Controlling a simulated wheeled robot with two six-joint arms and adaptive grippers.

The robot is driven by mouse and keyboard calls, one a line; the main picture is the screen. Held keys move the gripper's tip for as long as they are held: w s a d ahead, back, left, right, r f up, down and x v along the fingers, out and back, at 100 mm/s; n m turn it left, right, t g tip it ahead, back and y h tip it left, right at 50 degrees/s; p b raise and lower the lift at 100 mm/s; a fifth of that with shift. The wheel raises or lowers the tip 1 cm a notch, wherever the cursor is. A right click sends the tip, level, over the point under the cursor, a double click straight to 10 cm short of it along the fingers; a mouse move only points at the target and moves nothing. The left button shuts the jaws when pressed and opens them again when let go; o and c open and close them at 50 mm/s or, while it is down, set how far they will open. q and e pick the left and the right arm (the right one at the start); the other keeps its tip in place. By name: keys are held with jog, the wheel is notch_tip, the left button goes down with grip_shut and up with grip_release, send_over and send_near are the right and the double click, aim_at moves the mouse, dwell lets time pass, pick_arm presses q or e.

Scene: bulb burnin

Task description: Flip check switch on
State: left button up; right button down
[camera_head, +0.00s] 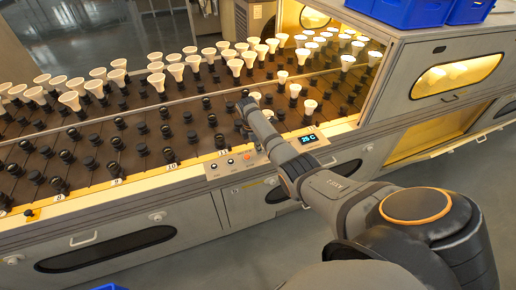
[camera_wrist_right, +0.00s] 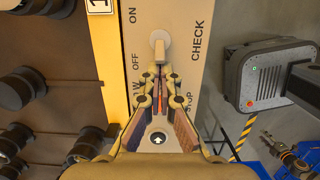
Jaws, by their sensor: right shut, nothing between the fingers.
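The check switch (camera_wrist_right: 158,42) is a pale toggle on a round base, beside the word CHECK on the beige panel (camera_wrist_right: 215,20) in the right wrist view. Its lever points down the picture, toward the OFF mark and away from ON. My right gripper (camera_wrist_right: 161,75) is shut and empty, its fingertips close to the lever's end; I cannot tell whether they touch. In the head view my right gripper (camera_head: 243,126) is small, over the rack near the control panel (camera_head: 220,166), and partly hidden by my wrist. My left gripper is not in view.
An orange button (camera_wrist_right: 178,95) shows behind the fingers. A blue display (camera_head: 308,139) sits right of the panel. Dark sockets (camera_head: 168,154) and several white bulbs (camera_head: 70,100) fill the rack around my arm. Blue crates (camera_head: 412,12) stand on the cabinet at upper right.

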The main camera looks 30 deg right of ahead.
jog(key=shift+d+r+y, duration=0.1)
jog(key=shift+d+y, duration=0.1)
jog(key=shift+y, duration=0.1)
jog(key=shift+d+r+y+p, duration=0.1)
jog(key=shift+y+p, duration=0.2)
jog(key=shift+p, duration=0.15)
jog(key=shift+s+d+r+y, duration=0.1)
jog(key=shift+d+r+y, duration=0.1)
jog(key=shift+y, duration=0.2)
jog(key=shift+d+t+y, duration=0.3)
jog(key=shift+t+y, duration=0.1)
jog(key=shift+y, duration=0.3)
jog(key=shift+s+d+y, duration=0.1)
jog(key=shift+d+y, duration=0.1)
jog(key=shift+y, duration=0.2)
jog(key=y+b, duration=0.1)
jog(key=b, duration=0.1)
jog(key=d+t+y+b, duration=0.1)
jog(key=y+b, duration=0.1)
jog(key=shift+s+d, duration=0.2)
jog(key=shift+d, duration=0.05)
jog(key=shift+d+b, duration=0.15)
jog(key=shift+b, duration=0.25)
jog(key=shift+r+p, duration=1.05)
jog(key=shift+r, duration=0.05)
